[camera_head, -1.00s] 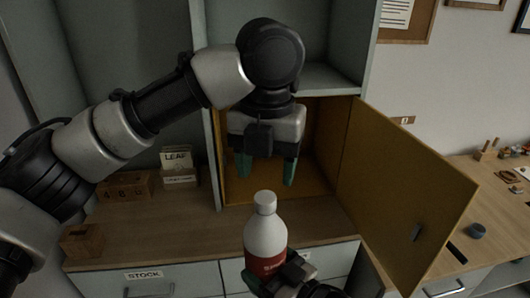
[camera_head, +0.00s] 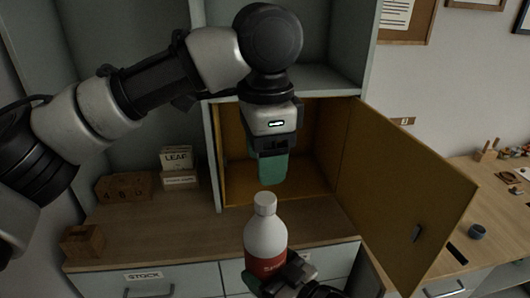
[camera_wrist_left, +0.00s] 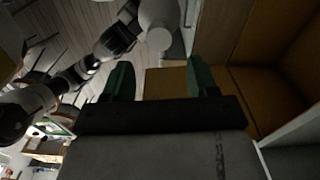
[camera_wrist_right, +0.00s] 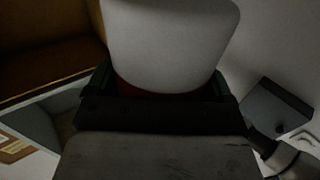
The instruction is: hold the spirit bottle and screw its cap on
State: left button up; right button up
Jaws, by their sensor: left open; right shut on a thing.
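The spirit bottle (camera_head: 265,240) is white with a red label and stands upright in the head view. Its white cap (camera_head: 265,203) sits on the neck; how tightly it is seated I cannot tell. My right gripper (camera_head: 283,280) is shut on the bottle's lower part. The bottle's body fills the top of the right wrist view (camera_wrist_right: 170,45). My left gripper (camera_head: 272,170) points down, open and empty, a little above the cap and apart from it. In the left wrist view its green fingers (camera_wrist_left: 160,80) are spread, with the bottle (camera_wrist_left: 160,20) beyond them.
Behind is an open yellow-lined cupboard (camera_head: 315,150), its door (camera_head: 405,190) swung out to the right. A bench with small items lies at right.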

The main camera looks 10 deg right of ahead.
aim_at(265, 197)
pick_arm(q)
jog(key=n, duration=0.3)
jog(key=shift+r, duration=0.15)
jog(key=shift+f, duration=4.05)
jog(key=c, duration=1)
jog(key=shift+o, duration=0.2)
jog(key=shift+m, duration=0.8)
jog(key=o, duration=1.1)
jog(key=shift+r, duration=0.1)
